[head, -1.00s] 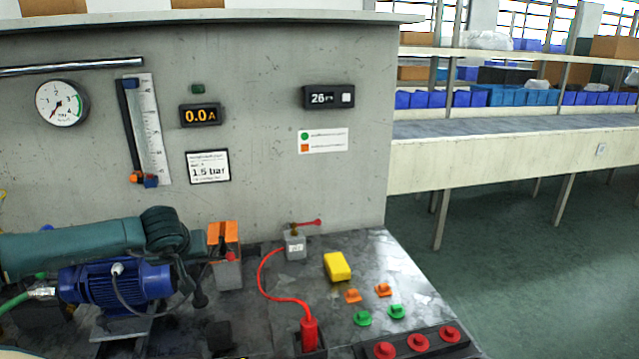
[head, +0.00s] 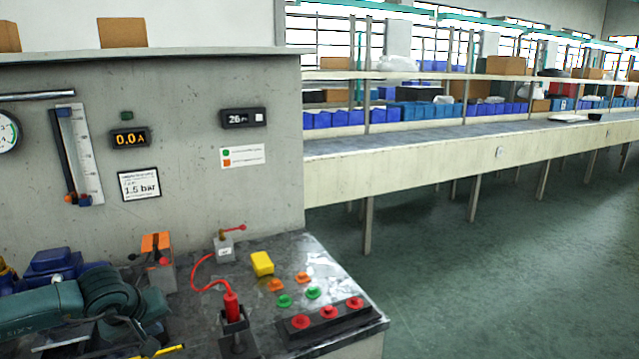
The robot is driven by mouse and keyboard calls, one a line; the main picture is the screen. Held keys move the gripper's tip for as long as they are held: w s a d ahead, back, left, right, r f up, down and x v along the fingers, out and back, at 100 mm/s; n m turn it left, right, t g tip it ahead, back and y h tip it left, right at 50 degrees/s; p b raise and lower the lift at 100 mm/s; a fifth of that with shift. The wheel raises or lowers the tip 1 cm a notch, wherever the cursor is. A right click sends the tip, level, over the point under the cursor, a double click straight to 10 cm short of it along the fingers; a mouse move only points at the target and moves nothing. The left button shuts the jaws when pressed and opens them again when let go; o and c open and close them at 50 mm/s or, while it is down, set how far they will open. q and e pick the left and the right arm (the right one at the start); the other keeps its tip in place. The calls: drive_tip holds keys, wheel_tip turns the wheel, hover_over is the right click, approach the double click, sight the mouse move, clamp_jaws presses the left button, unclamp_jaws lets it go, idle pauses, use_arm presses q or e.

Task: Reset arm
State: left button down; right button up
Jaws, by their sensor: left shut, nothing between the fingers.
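My left arm comes in from the left edge at the lower left. Its teal wrist lies low over the bench. My left gripper (head: 142,338) is dark and hard to make out against the dark bench there. It is shut and holds nothing. The arm hides much of the blue motor (head: 50,262) behind it. An orange and grey block (head: 157,246) with a dark lever and a red knob stands just beyond the wrist. My right gripper is not in view.
The bench carries a red plug with a cable (head: 232,305), a grey valve with red handle (head: 224,248), a yellow block (head: 262,264), orange and green knobs, and a red-button strip (head: 327,318). The display reads 0.0 A. Open floor (head: 480,270) lies right, before long shelving.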

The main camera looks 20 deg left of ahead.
use_arm(q)
drive_tip(key=d+f+n+h, duration=0.3)
drive_tip(key=d+f+h, duration=0.25)
drive_tip(key=d, duration=0.55)
drive_tip(key=s+d+r+n+t+h+p, duration=0.1)
drive_tip(key=s+d+n+t+h, duration=0.15)
drive_tip(key=d+n, duration=0.65)
drive_tip(key=s+d+r+n+t+h+p, duration=0.1)
drive_tip(key=d+r+n+t+h, duration=0.15)
drive_tip(key=d+n, duration=0.6)
drive_tip(key=s+d+r+n+t+h, duration=0.1)
drive_tip(key=d+n+t+h, duration=0.3)
drive_tip(key=n, duration=0.9)
drive_tip(key=s+a+f+n+g+y, duration=0.1)
drive_tip(key=s+f+n+y, duration=0.3)
drive_tip(key=n, duration=0.9)
drive_tip(key=s+a+f+n+g+y+p, duration=0.1)
drive_tip(key=s+f+n+g+y, duration=0.2)
drive_tip(key=s+f+n+y, duration=0.2)
wheel_tip(320, 180, down, 4)
drive_tip(key=s+n, duration=0.1)
drive_tip(key=n, duration=0.6)
drive_tip(key=shift+s+n, duration=0.3)
drive_tip(key=shift+n, duration=0.05)
drive_tip(key=shift+r, duration=0.1)
